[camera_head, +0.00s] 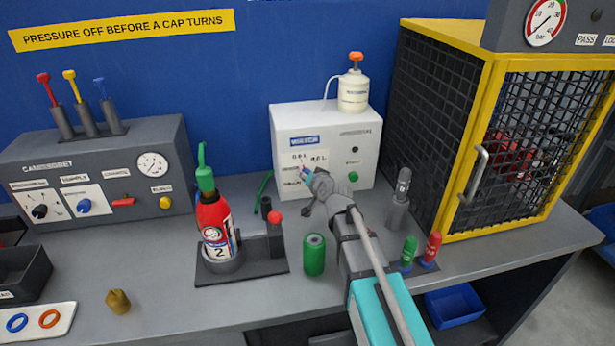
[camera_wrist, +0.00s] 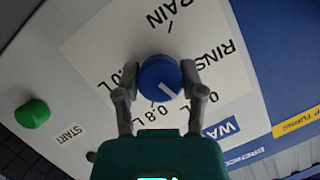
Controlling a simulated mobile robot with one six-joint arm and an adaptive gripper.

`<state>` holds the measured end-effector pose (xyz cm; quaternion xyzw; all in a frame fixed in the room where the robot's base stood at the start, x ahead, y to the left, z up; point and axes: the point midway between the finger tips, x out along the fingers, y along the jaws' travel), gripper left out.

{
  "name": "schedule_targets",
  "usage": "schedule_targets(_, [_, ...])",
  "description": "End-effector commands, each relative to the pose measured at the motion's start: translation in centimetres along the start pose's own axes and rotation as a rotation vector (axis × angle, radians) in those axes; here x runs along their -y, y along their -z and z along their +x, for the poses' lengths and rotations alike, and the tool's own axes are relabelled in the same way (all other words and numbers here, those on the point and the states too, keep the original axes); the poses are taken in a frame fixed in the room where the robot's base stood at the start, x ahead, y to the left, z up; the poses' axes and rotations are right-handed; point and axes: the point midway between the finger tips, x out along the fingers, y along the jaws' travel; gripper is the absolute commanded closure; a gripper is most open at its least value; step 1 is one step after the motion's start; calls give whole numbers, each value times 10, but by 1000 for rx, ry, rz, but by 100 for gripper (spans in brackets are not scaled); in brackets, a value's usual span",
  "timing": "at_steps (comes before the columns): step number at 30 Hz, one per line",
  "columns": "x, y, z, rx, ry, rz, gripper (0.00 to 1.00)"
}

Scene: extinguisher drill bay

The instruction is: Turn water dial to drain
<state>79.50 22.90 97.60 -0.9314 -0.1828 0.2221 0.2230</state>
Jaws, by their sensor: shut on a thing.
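The water dial is a blue round knob (camera_wrist: 158,72) on a white label plate (camera_wrist: 105,45) of the white water unit (camera_head: 361,130). In the wrist view, DRAIN is at the top, RINSE at the right and 0.8 L below the knob. The knob's white line points to the lower right, on the side between 0.8 L and RINSE, away from DRAIN. My gripper (camera_wrist: 162,82) is shut on the knob, one finger on each side. In the head view my gripper (camera_head: 314,182) covers most of the dial.
A green START button (camera_wrist: 32,113) is beside the plate. A white bottle (camera_head: 353,92) stands on the unit. A green can (camera_head: 314,256), a grey upright piece (camera_head: 398,202) and a red extinguisher (camera_head: 214,222) stand near my arm. A yellow-framed cage (camera_head: 470,150) is at right.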

Motion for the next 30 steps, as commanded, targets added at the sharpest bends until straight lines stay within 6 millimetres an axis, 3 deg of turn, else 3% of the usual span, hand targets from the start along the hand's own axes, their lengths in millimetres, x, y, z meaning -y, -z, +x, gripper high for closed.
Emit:
schedule_targets(14, [0,0,0,-2,-54,-133,95])
schedule_targets(30, [0,-1,0,0,-200,-483,95])
